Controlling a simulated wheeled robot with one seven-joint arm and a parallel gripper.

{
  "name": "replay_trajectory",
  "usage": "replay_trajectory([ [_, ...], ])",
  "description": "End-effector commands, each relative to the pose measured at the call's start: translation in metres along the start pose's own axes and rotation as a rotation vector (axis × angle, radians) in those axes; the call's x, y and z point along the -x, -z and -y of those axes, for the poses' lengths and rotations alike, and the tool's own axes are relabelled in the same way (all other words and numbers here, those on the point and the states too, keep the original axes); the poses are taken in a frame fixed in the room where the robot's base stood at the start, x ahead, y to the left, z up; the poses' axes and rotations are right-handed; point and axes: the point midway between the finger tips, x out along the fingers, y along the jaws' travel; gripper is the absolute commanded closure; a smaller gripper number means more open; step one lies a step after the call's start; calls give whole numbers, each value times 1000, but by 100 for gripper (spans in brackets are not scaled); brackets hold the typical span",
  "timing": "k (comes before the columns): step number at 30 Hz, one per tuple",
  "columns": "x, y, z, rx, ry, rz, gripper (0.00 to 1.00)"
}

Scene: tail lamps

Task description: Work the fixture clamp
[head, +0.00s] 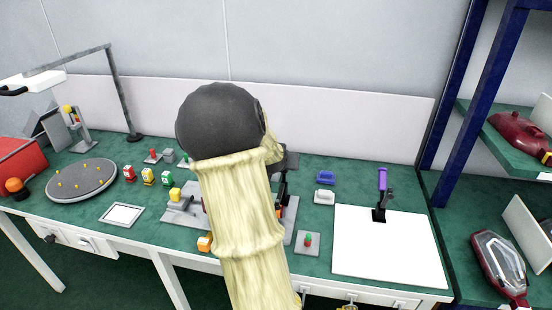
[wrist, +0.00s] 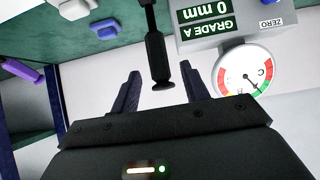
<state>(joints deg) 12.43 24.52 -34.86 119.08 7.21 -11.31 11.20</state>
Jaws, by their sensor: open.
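In the wrist view, a black lever handle (wrist: 157,55), likely the fixture clamp's, points down into the gap between the two fingers of my open gripper (wrist: 160,82). Its end lies between the fingertips in the picture; I cannot tell whether either finger touches it. In the head view, a dark upright lever (head: 283,188) stands beside my arm on the grey fixture (head: 291,222), which my arm partly covers. My gripper is hidden behind my arm there. A separate purple-handled clamp (head: 383,180) stands upright on a white board.
A dial gauge (wrist: 245,80) with a "GRADE A 0 mm" display (wrist: 209,12) is close to the right finger. The white board (head: 385,255) lies right of the fixture. A round pegged tray (head: 82,181) and small coloured parts are at left. A blue-post shelf (head: 453,90) stands at right.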

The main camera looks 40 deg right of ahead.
Motion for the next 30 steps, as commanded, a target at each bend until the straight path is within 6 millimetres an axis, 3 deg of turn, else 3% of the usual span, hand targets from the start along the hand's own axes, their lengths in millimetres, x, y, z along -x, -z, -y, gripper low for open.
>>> replay_trajectory([
  [9,45,1,1,0,3,1,55],
  [30,123,3,1,0,3,2,55],
])
